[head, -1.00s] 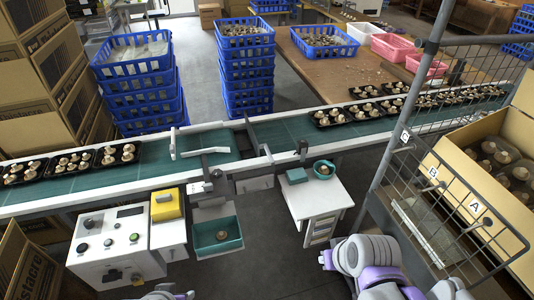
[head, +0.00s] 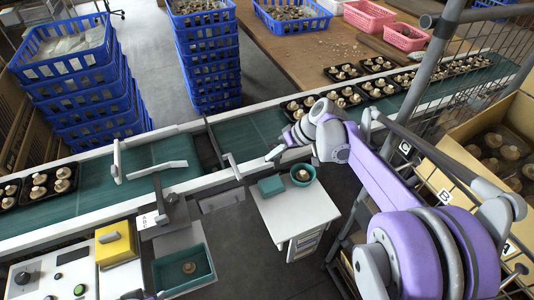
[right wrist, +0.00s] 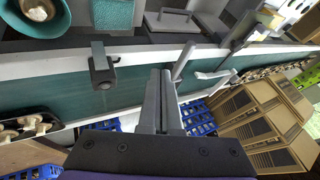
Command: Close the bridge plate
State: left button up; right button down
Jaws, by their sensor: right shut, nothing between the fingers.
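The conveyor has two green belts, the left one (head: 90,195) and the right one (head: 255,130), with a dark narrow gap between them. A grey lever (head: 233,166) stands at the near rail beside this gap and seems to belong to the bridge plate; the plate itself is hard to make out. My right gripper (head: 273,154) is shut and empty, over the near rail, to the right of the lever and apart from it in the head view. In the right wrist view its closed fingers (right wrist: 163,103) lie close to the grey lever (right wrist: 183,60) in the picture. My left gripper is out of view.
A small white table (head: 295,215) holds a teal box (head: 271,186) and a teal bowl (head: 304,183) below my right arm. A grey bracket (right wrist: 103,68) stands on the rail. Mushroom trays (head: 376,94) line the right belt. A wire rack stands at right.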

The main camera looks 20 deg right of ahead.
jog(key=w+a+f, duration=0.2)
jog(key=a+f, duration=0.4)
jog(key=a, duration=0.1)
jog(key=shift+w+a+f, duration=0.15)
jog(key=shift+w+a, duration=0.1)
jog(key=shift+w, duration=0.1)
jog(key=shift+a+r+n+h+p, duration=0.15)
jog(key=shift+a+r+h+p, duration=0.2)
jog(key=shift+a+h, duration=0.25)
jog(key=shift+a+r+n+h+p, duration=0.2)
jog(key=shift+a+r+h, duration=0.1)
jog(key=shift+a+h, duration=0.25)
jog(key=n+h+b, duration=0.3)
jog(key=h+b, duration=0.2)
jog(key=h, duration=0.8)
send_near(238, 172)
jog(key=w+a+f, duration=0.2)
jog(key=a+f, duration=0.1)
jog(key=f, duration=0.4)
jog(key=shift+a+f+m+t+b, duration=0.25)
jog(key=shift+a+t+b, duration=0.05)
jog(key=shift+a+t, duration=0.2)
jog(key=shift+a+f, duration=0.1)
